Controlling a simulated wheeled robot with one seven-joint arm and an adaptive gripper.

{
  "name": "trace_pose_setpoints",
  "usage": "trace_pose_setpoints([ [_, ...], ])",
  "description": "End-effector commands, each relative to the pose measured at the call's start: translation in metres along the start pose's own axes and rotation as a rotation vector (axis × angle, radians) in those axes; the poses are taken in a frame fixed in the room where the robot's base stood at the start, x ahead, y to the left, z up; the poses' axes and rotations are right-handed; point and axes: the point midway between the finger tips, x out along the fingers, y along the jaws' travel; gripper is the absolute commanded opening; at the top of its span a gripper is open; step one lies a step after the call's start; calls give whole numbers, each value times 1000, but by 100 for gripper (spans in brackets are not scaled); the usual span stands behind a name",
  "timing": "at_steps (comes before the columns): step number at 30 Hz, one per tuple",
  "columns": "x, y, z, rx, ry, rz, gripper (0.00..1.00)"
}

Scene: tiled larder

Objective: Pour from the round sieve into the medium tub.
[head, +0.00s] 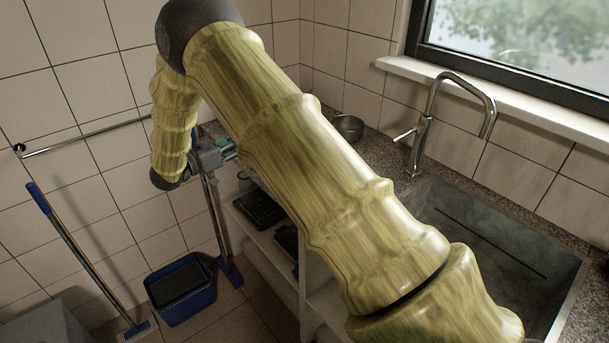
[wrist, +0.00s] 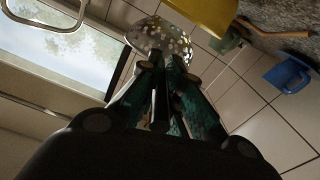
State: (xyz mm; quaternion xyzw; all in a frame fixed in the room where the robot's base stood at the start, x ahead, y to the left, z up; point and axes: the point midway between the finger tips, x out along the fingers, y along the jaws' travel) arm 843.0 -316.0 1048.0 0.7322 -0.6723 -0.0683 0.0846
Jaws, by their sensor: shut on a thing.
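My gripper (wrist: 158,75) is shut on the round sieve, a shiny metal bowl with holes (wrist: 160,36), which shows just beyond the fingertips in the wrist view. In the head view my gripper (head: 214,154) is at the left behind my arm, and the sieve cannot be made out there. A yellow vessel (wrist: 207,18) is cut off by the top edge of the wrist view, right of the sieve and apart from it in the picture. I cannot tell whether it is the medium tub. The sieve's contents are not visible.
A round metal bowl (head: 348,126) is on the counter beside the tap (head: 428,120) and sink (head: 500,240). A wooden-handled tool (wrist: 275,30) and a blue handled vessel (wrist: 287,75) show in the wrist view. A blue bucket (head: 202,302) and mop stand on the floor.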

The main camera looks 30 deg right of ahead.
Motion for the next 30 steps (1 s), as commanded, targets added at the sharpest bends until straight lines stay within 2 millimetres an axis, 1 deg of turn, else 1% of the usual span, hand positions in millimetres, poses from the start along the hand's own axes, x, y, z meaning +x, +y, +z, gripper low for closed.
trace_pose_setpoints([
  [5,0,-1,-3,2,0,0,0],
  [30,3,-35,-56,3,0,0,0],
])
